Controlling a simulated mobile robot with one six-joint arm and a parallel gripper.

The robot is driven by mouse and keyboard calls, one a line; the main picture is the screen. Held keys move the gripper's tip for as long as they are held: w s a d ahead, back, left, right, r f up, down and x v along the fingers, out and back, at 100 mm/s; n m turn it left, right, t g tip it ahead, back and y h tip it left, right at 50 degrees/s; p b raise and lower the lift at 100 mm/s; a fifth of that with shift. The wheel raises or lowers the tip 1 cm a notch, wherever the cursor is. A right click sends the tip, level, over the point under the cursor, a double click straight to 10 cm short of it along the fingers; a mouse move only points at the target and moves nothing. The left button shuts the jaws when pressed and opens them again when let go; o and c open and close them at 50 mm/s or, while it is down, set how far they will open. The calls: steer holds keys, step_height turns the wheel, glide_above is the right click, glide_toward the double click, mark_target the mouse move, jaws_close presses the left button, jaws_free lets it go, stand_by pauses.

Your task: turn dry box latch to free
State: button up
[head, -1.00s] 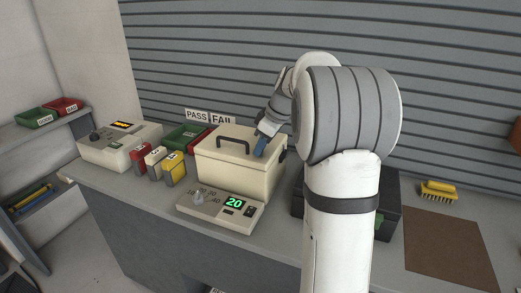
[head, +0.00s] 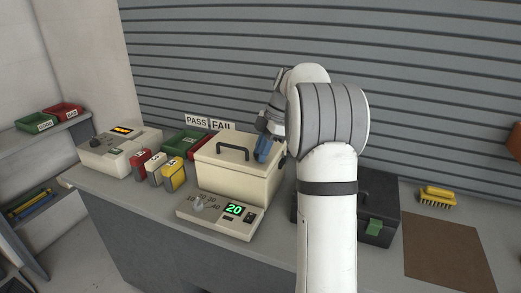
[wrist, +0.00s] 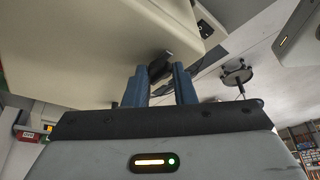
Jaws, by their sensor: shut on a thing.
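The dry box appears to be the cream lidded box (head: 235,178) with a dark carry handle (head: 232,149) on its closed lid. It fills the upper left of the wrist view (wrist: 90,45). My gripper (head: 263,152) is at the box's upper right side in the head view. In the wrist view, my gripper's blue fingers (wrist: 161,80) are shut on a small dark part, apparently the latch (wrist: 160,67), at the box edge. The fingers partly hide it, so its exact turn is hard to tell.
A panel with a knob and a green "20" display (head: 222,213) sits in front of the box. Red, white and yellow blocks (head: 173,174) and a green tray (head: 190,143) are to its left. A black case (head: 381,210) stands right, behind my arm. A yellow brush (head: 437,196) lies farther right.

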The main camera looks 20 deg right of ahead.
mark_target(270, 159)
steer(key=shift+n, duration=0.3)
steer(key=o, duration=1)
steer(key=shift+r, duration=0.1)
steer(key=v, duration=0.7)
steer(key=shift+r, duration=0.25)
steer(key=shift+d, duration=0.1)
